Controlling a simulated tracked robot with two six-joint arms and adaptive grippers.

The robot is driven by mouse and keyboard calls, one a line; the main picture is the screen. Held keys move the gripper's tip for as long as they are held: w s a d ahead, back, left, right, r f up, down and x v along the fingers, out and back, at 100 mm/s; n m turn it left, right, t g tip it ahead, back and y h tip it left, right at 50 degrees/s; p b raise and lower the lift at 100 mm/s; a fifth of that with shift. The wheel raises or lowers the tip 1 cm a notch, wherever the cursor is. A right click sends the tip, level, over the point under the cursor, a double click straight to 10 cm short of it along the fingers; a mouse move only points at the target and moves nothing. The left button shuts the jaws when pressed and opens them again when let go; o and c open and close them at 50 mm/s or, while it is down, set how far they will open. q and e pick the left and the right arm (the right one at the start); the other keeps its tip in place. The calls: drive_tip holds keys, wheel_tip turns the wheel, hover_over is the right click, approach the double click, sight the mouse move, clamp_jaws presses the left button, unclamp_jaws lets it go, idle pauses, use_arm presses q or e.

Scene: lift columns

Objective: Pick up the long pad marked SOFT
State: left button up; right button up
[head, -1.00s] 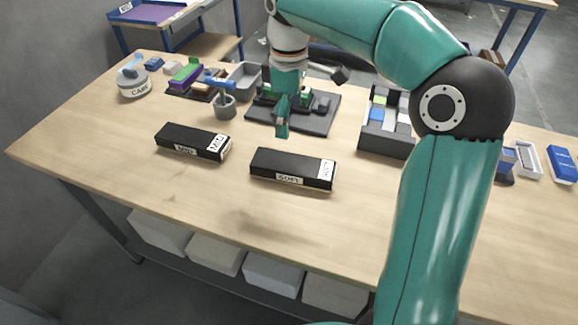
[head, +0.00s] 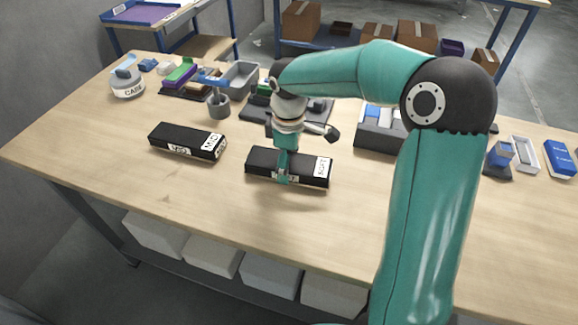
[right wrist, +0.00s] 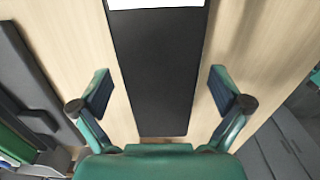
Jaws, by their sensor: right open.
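The long black pad marked SOFT (head: 310,168) lies flat on the wooden table, with white labels on its top and front side. In the right wrist view the black pad (right wrist: 158,75) runs lengthwise between my fingers, with part of a white label at the top edge. My right gripper (head: 284,172) is over the middle of the pad in the head view. In the right wrist view my right gripper (right wrist: 160,92) is open, one finger on each side of the pad with wood showing between. A similar pad marked MID (head: 187,142) lies to the left. My left gripper is not seen.
A grey bin (head: 240,76), a grey cup (head: 219,105) and a round container (head: 127,84) stand behind. A dark organizer (head: 378,135) is to the right. The table's front is clear.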

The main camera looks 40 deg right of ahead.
drive_tip(key=shift+f, duration=0.45)
drive_tip(key=shift+c, duration=0.3)
drive_tip(key=c, duration=1.3)
drive_tip(key=shift+c, duration=1.2)
drive_tip(key=shift+r, duration=0.2)
